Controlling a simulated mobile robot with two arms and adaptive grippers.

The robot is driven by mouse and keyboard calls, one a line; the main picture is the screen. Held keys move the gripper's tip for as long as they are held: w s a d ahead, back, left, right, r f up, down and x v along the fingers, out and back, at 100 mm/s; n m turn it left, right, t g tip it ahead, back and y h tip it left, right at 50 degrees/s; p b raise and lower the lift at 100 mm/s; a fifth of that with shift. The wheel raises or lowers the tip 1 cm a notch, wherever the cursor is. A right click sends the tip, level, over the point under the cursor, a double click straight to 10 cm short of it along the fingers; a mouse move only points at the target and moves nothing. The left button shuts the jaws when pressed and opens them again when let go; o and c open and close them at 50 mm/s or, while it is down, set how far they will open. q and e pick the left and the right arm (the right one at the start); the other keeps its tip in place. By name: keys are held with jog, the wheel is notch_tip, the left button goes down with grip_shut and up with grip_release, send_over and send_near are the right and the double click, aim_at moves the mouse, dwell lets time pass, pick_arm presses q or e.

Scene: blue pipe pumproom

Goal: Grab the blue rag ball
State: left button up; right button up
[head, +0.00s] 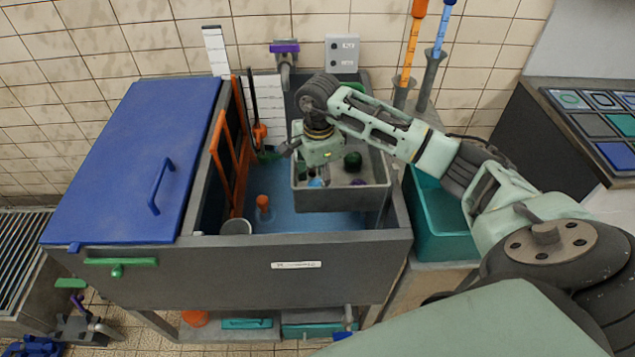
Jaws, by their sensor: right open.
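A grey tray (340,198) sits over the right part of the open basin. A small blue thing (315,182), likely the blue rag ball, shows in its left part, mostly hidden by my right gripper. A dark green ball (352,160) and a small purple thing (358,182) lie to its right in the tray. My right gripper (314,168) is open and points down over the left part of the tray, just above the blue thing. I cannot tell whether it touches it. My left gripper is not in view.
The grey basin (240,270) has a blue lid (135,150) with a handle on its left. An orange rack (231,165) stands left of the tray. An orange-topped item (262,203) and a grey cup (236,227) are nearby. A teal bin (445,225) stands right.

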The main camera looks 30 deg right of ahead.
jog(key=shift+s+f, duration=0.1)
jog(key=shift+f, duration=1.1)
jog(key=c, duration=1.2)
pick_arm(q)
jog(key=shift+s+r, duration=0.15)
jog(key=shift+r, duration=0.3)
pick_arm(e)
jog(key=shift+r, duration=0.1)
